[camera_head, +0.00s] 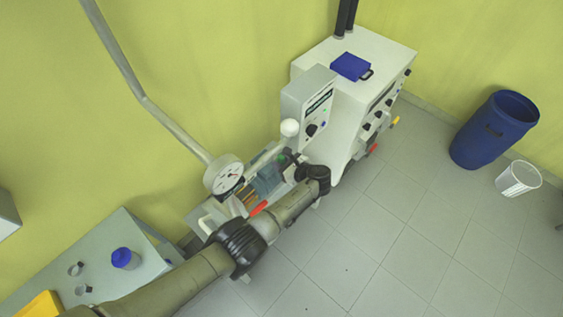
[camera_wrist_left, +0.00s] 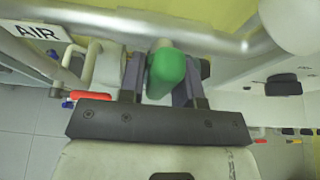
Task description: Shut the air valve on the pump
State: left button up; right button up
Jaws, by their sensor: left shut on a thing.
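My left gripper (camera_wrist_left: 160,80) is shut on a green handle (camera_wrist_left: 167,70), with one dark finger on each side of it. In the head view my left gripper (camera_head: 287,166) is at the pump unit between the gauge and the white cabinet, partly hidden by my own wrist. The green handle shows there only as a small spot (camera_head: 282,158). A white AIR label (camera_wrist_left: 38,30) is at the upper left of the wrist view. A red handle (camera_wrist_left: 90,95) lies to the left of the green one. My right gripper is not in view.
A round pressure gauge (camera_head: 224,174) stands beside the arm. A white cabinet (camera_head: 350,85) with knobs carries a blue box (camera_head: 351,67). A side table (camera_head: 100,262) is at lower left. A blue bin (camera_head: 492,130) and white basket (camera_head: 518,178) stand right; the tiled floor is clear.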

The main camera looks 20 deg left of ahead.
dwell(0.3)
pick_arm(q)
jog(key=o, duration=0.8)
jog(key=shift+p+v, duration=0.45)
jog(key=shift+v, duration=6.5)
